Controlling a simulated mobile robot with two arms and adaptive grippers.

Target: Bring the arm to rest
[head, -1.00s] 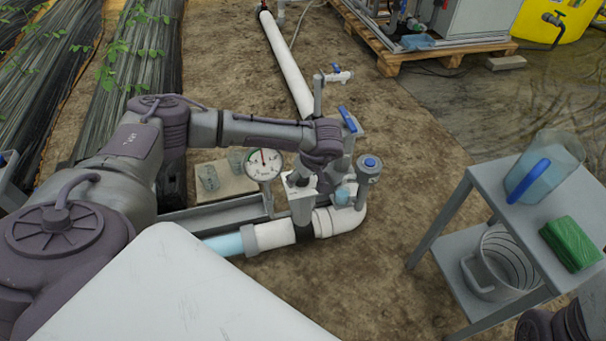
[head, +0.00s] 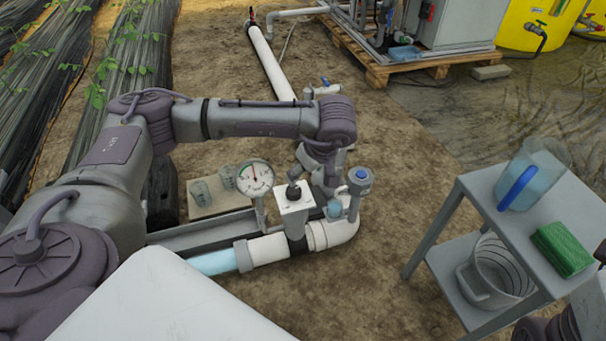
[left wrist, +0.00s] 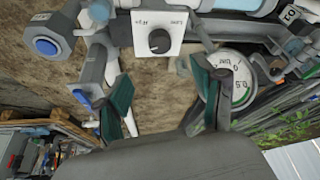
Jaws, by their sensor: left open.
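My left arm (head: 250,120) reaches in from the left over the pipework, bent at the wrist. My left gripper (head: 320,170) hangs from it just behind and right of a white box with a black knob (head: 294,195). In the left wrist view the left gripper (left wrist: 163,98) has its two teal-padded fingers spread apart with nothing between them. The knob box (left wrist: 158,38) lies beyond the fingers there, apart from them. My right gripper is not in view; only a piece of my right arm shows at the lower right.
A round gauge (head: 255,178) stands left of the box, a blue-capped fitting (head: 360,178) right of it. White pipe (head: 325,236) runs below. A grey cart (head: 470,205) at right holds a jug (head: 532,175) and a green sponge (head: 563,249). Bare soil lies between.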

